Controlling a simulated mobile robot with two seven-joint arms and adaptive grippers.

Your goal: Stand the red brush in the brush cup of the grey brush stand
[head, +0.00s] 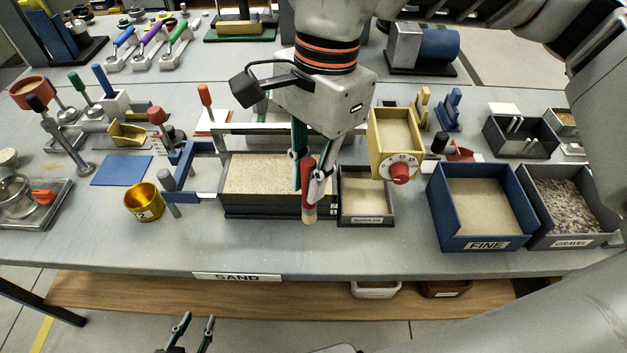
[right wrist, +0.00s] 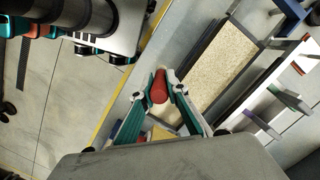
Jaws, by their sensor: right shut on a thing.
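The red brush (head: 309,176) is between the fingertips of my right gripper (head: 307,178), its red handle up and its pale end pointing down. It hangs in front of the right end of the sand-filled tank (head: 265,212), beside the surplus tray. In the right wrist view the red handle (right wrist: 159,87) shows between the two fingertips (right wrist: 160,90). My left gripper (head: 191,328) is at the bottom edge of the head view, fingers apart and empty, below the table front. I cannot clearly make out the grey brush stand or its cup; my right arm covers part of the table.
The surplus tray (head: 365,219) stands right of the tank, with a yellow hopper (head: 395,140) with a red dial above it. A blue FINE bin (head: 480,244) and gravel bin (head: 570,240) stand further right. A gold cup (head: 144,202) stands at left. The front table strip is clear.

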